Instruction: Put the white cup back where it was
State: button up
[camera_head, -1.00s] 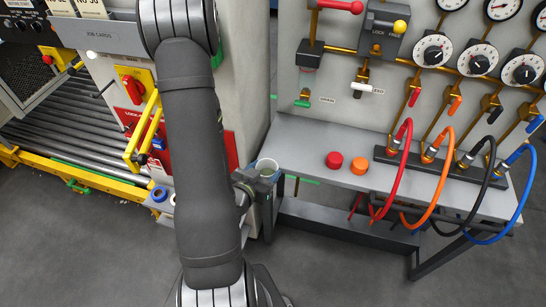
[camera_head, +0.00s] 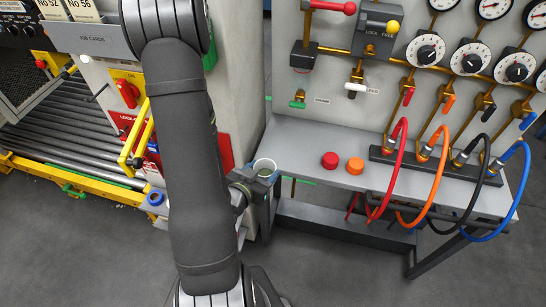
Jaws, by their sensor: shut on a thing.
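The white cup (camera_head: 264,166) is at the left end of the grey bench, its open rim facing up and its inside looking greenish. My gripper (camera_head: 262,178) is shut on the cup from the front left. The fingers hide most of the cup's lower wall. I cannot tell whether the cup's base touches the bench. My arm covers the area to the left of the cup.
The grey bench (camera_head: 310,145) holds a red cap (camera_head: 330,160), an orange cap (camera_head: 355,165) and several coloured hoses at the right. A panel with valves and gauges rises behind. A blue ring (camera_head: 156,197) sits left of my arm.

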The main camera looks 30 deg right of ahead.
jog(key=s+d+r, duration=0.2)
jog(key=d+r, duration=0.7)
jog(key=d, duration=0.3)
jog(key=shift+w+a+f, duration=0.6)
jog(key=shift+w+f, duration=1.15)
jog(key=shift+f, duration=0.05)
jog(key=shift+w+a+f, duration=0.65)
jog(key=shift+w+f, duration=1.1)
jog(key=shift+f, duration=0.05)
jog(key=shift+w+a+f, duration=0.6)
jog(key=shift+w+f, duration=1.15)
jog(key=shift+f, duration=0.05)
jog(key=shift+f, duration=0.1)
jog(key=o, duration=1)
jog(key=shift+o, duration=0.2)
